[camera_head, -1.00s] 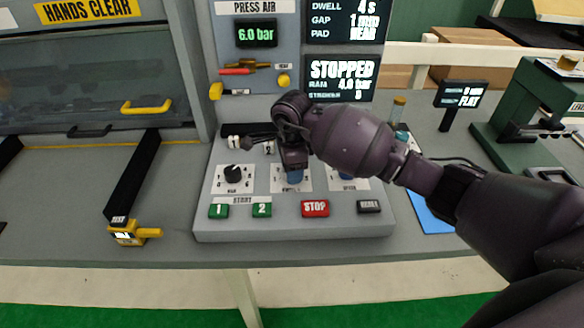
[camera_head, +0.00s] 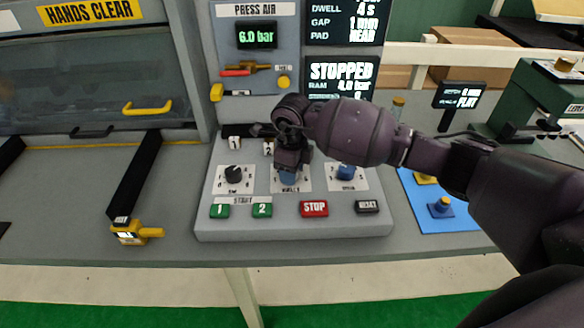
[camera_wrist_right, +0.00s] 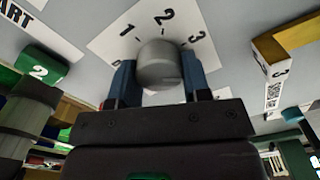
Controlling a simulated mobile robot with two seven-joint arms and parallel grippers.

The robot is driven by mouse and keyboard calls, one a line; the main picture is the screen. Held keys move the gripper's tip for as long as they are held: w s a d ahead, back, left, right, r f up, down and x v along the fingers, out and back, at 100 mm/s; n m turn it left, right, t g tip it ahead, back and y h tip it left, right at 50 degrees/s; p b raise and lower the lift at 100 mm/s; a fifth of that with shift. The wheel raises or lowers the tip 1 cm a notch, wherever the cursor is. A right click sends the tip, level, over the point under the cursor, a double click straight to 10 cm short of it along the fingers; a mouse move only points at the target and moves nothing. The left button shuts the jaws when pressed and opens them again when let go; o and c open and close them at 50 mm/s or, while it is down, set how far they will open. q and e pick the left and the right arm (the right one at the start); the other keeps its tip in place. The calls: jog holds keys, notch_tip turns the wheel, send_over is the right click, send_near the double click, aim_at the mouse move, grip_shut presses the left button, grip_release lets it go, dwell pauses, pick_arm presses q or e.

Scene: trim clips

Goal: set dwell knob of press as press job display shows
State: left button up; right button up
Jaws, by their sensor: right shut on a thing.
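The press job display (camera_head: 345,22) reads DWELL 4 s, GAP 1 mm, PAD NEAR. The dwell knob (camera_wrist_right: 158,66) is the middle knob of the press's control panel (camera_head: 236,217). In the right wrist view it is a grey round knob, with 1, 2 and 3 printed on the dial plate around it. My right gripper (camera_head: 289,176) reaches down on it, and its two blue-sided fingers (camera_wrist_right: 157,82) are shut on the knob from both sides. The knob's pointer mark is hidden, so its setting cannot be read. My left gripper is in neither view.
Green 1 and 2 buttons, a red STOP button (camera_head: 314,208) and a dark button (camera_head: 367,207) sit in front. A blue mat (camera_head: 428,200) with yellow-and-blue pieces lies at right.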

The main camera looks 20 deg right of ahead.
jog(key=shift+m, duration=1.6)
jog(key=o, duration=0.8)
jog(key=shift+o, duration=0.6)
jog(key=shift+r, duration=0.1)
notch_tip(320, 180, up, 10)
jog(key=shift+f, duration=0.25)
jog(key=shift+r, duration=0.6)
jog(key=shift+s+f, duration=0.1)
